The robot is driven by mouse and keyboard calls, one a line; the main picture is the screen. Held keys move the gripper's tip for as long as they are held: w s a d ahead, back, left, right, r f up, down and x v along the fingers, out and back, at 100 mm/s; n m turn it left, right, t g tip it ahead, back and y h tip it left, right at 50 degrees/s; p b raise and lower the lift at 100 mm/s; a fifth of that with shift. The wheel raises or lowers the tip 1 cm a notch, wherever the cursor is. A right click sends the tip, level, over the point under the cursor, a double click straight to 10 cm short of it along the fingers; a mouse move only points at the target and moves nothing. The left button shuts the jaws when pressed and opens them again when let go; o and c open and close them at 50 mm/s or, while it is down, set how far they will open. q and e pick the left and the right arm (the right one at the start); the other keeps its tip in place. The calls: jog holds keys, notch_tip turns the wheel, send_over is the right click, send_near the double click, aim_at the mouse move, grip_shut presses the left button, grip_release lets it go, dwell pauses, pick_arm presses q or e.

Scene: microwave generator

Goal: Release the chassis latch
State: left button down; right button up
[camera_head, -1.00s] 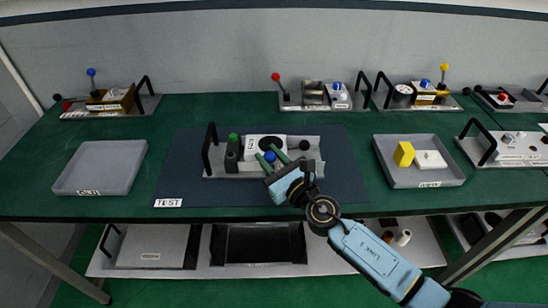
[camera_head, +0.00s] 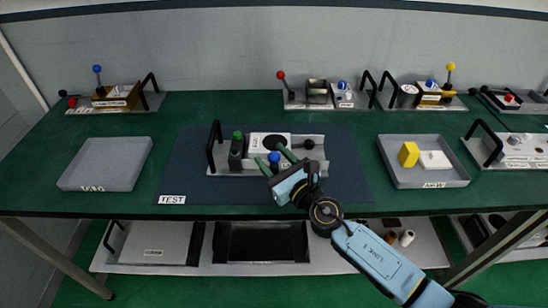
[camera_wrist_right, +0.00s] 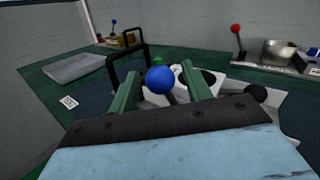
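The chassis (camera_head: 301,167) stands on the dark TEST mat, a grey tray-like unit with a black handle (camera_head: 211,148) at its left end. It carries a green knob (camera_head: 238,135), a lever with a blue ball (camera_head: 274,157), a white panel with a black disc, and a black knob (camera_head: 309,144). I cannot tell which part is the latch. My right gripper (camera_head: 270,155) is open, its green fingers either side of the blue ball. In the right wrist view the ball (camera_wrist_right: 160,80) sits between the fingertips (camera_wrist_right: 163,84) with visible gaps. My left gripper is out of view.
An empty grey tray (camera_head: 75,178) lies left of the mat. The NEW tray (camera_head: 455,178) at right holds a yellow block (camera_head: 409,154) and a white block (camera_head: 435,160). Several lever units line the back. Bare mat lies in front of the chassis.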

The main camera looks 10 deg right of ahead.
jog(key=shift+r, duration=0.1)
jog(key=b+v, duration=0.2)
jog(key=v, duration=1.1)
jog(key=shift+s, duration=0.2)
jog(key=shift+d, duration=0.15)
